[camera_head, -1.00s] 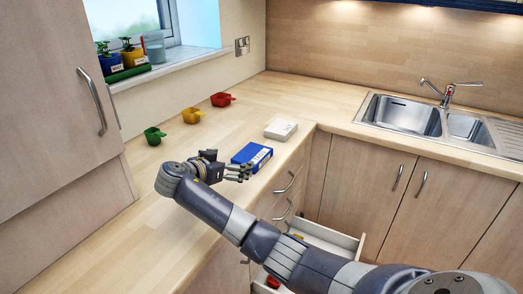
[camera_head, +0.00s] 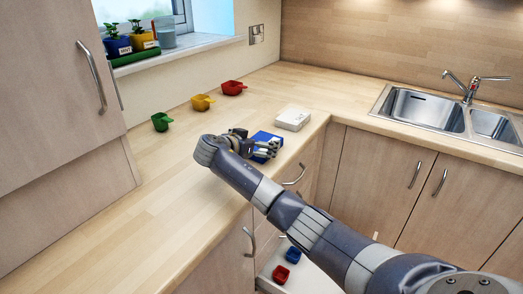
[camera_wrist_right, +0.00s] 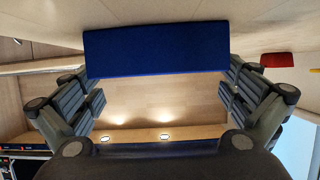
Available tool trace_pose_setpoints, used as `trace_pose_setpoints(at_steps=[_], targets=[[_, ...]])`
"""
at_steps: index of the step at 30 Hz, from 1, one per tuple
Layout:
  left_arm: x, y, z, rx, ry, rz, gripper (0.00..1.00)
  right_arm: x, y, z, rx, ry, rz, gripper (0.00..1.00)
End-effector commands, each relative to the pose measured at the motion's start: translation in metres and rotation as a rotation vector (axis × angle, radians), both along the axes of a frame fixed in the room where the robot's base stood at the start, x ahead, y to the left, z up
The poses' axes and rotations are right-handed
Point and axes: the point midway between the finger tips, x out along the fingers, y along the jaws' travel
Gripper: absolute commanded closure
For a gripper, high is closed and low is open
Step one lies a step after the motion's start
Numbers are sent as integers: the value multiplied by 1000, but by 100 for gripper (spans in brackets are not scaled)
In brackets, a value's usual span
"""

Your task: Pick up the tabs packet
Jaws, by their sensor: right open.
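A blue packet with a pale label (camera_head: 264,137) lies on the wooden worktop near its front edge, partly hidden by my right gripper (camera_head: 268,150). Its lettering is too small to read. My right gripper is open, with its fingers at the packet in the head view. In the right wrist view the packet's plain blue face (camera_wrist_right: 170,50) spans much of the space between the two open fingers (camera_wrist_right: 163,92). I see no clear contact. A white box (camera_head: 293,118) lies just behind the blue packet. My left gripper is not in view.
A drawer (camera_head: 304,277) below is open, holding a blue and a red cup. The sink (camera_head: 425,110) is at right. The worktop's left part is clear.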

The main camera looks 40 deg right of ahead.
Motion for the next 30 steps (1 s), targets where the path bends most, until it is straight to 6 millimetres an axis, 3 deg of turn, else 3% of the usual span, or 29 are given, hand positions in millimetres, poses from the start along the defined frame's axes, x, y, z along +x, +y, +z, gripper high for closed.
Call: trace_pose_setpoints(at_steps=[2, 10, 15, 17, 18, 30], targets=[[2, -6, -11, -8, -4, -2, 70, 4, -10, -9, -1, 1, -3, 0], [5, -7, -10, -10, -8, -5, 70, 6, -15, -8, 0, 2, -1, 0], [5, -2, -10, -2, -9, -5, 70, 6, -15, -8, 0, 2, -1, 39], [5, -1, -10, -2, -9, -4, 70, 6, -15, -8, 0, 2, -1, 52], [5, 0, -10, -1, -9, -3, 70, 6, -15, -8, 0, 2, -1, 54], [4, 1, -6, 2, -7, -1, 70, 6, -15, -1, 0, -1, 0, 55]])
